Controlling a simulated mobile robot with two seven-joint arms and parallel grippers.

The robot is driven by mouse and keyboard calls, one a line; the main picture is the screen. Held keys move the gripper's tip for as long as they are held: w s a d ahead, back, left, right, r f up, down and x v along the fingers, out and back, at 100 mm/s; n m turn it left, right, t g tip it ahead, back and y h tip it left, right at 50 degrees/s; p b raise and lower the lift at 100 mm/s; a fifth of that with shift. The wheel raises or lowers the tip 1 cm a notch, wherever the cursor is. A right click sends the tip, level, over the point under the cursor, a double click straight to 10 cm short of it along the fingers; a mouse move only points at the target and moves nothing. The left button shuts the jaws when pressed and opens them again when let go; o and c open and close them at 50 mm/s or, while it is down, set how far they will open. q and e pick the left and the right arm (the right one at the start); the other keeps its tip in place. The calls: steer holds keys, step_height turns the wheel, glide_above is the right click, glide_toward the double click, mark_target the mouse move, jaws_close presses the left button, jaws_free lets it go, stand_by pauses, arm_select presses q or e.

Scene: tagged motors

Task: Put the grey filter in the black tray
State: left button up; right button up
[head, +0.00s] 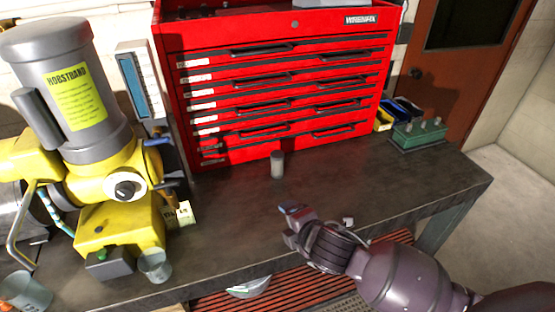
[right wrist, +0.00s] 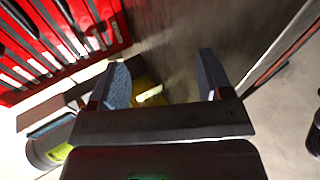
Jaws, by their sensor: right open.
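A small grey cylinder, which looks like the grey filter (head: 277,164), stands upright on the dark workbench (head: 240,225) just in front of the red tool chest. My right gripper (head: 289,223) is over the front part of the bench, nearer the front edge than the filter and apart from it. In the right wrist view my right gripper (right wrist: 163,80) has its fingers spread with nothing held between them. I cannot make out the filter in that view. I cannot clearly identify a black tray in either view. My left gripper is not in view.
The red tool chest (head: 280,85) backs the bench. A yellow and grey machine (head: 110,205) fills the left end, with a grey cup (head: 155,266) beside it. A green block with pegs (head: 420,133) and small bins (head: 384,119) stand at back right. The bench's middle is clear.

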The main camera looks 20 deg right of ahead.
mark_target(282, 159)
steer(key=w+n, duration=0.2)
steer(key=n, duration=0.1)
steer(key=w+n+y, duration=0.1)
steer(key=w+n, duration=0.1)
steer(key=n, duration=0.1)
steer(key=w+d+r+n+t+y, duration=0.1)
steer(key=w+n, duration=0.1)
steer(key=n, duration=0.2)
steer(key=shift+w, duration=0.4)
steer(key=w+d+r+n+y, duration=0.2)
steer(key=w+d+n, duration=0.5)
steer(key=n, duration=0.3)
steer(key=shift+h, duration=0.3)
steer(key=x, duration=0.5)
steer(key=shift+a, duration=0.3)
steer(key=shift+r+p+x, duration=0.15)
steer(key=shift+p+x, duration=0.05)
steer(key=shift+x, duration=1.1)
steer(key=shift+r+p+x, duration=0.15)
steer(key=shift+x, duration=1.15)
steer(key=shift+w+a, duration=0.1)
steer(key=shift+a, duration=0.05)
steer(key=shift+c, duration=0.2)
steer(key=c, duration=1)
